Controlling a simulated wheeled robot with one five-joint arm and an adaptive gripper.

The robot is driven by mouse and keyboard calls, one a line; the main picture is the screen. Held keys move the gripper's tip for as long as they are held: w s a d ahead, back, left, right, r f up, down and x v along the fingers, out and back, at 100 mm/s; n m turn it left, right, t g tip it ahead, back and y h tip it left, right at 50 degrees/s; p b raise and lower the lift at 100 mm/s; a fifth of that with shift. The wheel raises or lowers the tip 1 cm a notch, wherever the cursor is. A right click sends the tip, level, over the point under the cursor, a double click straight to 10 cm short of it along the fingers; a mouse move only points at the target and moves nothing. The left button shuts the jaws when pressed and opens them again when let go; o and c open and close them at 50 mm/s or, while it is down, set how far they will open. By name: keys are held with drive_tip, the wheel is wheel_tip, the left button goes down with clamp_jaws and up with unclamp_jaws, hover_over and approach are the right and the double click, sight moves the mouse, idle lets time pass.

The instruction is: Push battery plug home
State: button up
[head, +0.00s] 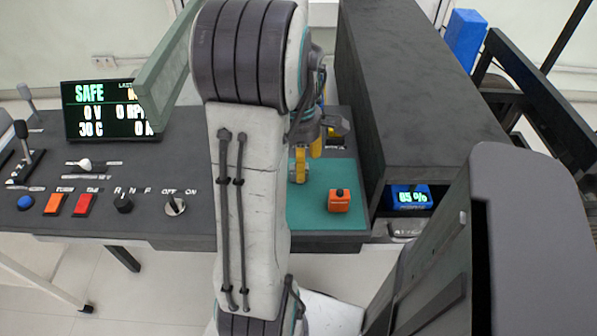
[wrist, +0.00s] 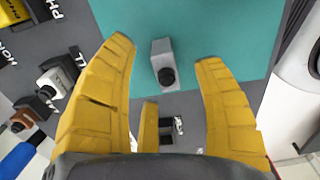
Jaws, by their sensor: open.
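My gripper (wrist: 164,50) is open, its yellow fingers spread above the teal mat in the wrist view. A grey block with a black round knob (wrist: 164,62) shows between the fingertips, with nothing gripped. In the head view my gripper (head: 306,160) is partly hidden behind my arm. A small dark fitting with metal parts (wrist: 172,127) shows between the finger bases. A white connector (wrist: 54,82) and a brown connector (wrist: 24,117) sit left of the fingers. I cannot tell which part is the battery plug.
A large dark housing (head: 415,90) stands to the right, with a lit "65 %" display (head: 411,196) below. A control panel (head: 110,188) with a "SAFE" screen (head: 104,108) lies left.

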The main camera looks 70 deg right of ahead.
drive_tip(key=shift+f, duration=0.8)
clamp_jaws()
drive_tip(key=shift+r, duration=0.15)
